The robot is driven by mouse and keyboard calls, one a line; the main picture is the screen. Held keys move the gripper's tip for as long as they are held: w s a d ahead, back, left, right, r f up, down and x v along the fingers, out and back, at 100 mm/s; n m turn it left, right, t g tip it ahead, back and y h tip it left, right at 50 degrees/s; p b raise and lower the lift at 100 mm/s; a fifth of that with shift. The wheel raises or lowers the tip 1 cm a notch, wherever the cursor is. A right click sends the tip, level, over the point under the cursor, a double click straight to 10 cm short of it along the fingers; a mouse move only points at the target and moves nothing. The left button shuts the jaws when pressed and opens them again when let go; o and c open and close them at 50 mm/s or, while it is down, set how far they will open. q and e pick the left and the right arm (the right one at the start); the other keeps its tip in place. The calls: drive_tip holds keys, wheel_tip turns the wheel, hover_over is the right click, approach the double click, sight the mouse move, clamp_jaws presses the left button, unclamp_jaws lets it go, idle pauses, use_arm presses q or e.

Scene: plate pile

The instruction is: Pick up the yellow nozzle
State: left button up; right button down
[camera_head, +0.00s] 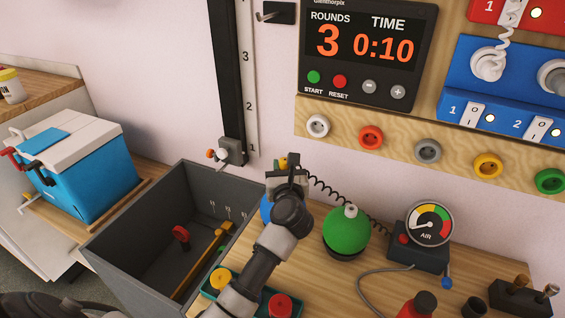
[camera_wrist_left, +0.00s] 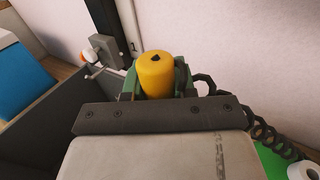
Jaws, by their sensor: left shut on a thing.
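The yellow nozzle (camera_wrist_left: 155,75) is a small rounded cylinder with a dark hole in its top. It stands between the fingers of my left gripper (camera_wrist_left: 155,88) in the left wrist view, and the gripper is shut on it. In the head view the left gripper (camera_head: 287,167) is above the back of the wooden table, by the wall. Only a small yellow bit of the nozzle (camera_head: 282,162) shows there; the gripper hides the rest. I cannot tell whether the nozzle touches anything below. My right gripper is not in view.
A grey open bin (camera_head: 115,240) holding tools stands left of the arm. A blue ball (camera_head: 266,208) is partly hidden behind the arm. A green ball (camera_head: 346,232), a black coiled hose (camera_head: 325,190) and an air gauge (camera_head: 429,224) are to the right. A timer (camera_head: 367,52) hangs above.

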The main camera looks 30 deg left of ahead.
use_arm(q)
drive_tip(key=v, duration=1.4)
drive_tip(key=shift+s+d+b, duration=0.15)
drive_tip(key=shift+s+b, duration=0.1)
drive_tip(key=shift+b, duration=0.1)
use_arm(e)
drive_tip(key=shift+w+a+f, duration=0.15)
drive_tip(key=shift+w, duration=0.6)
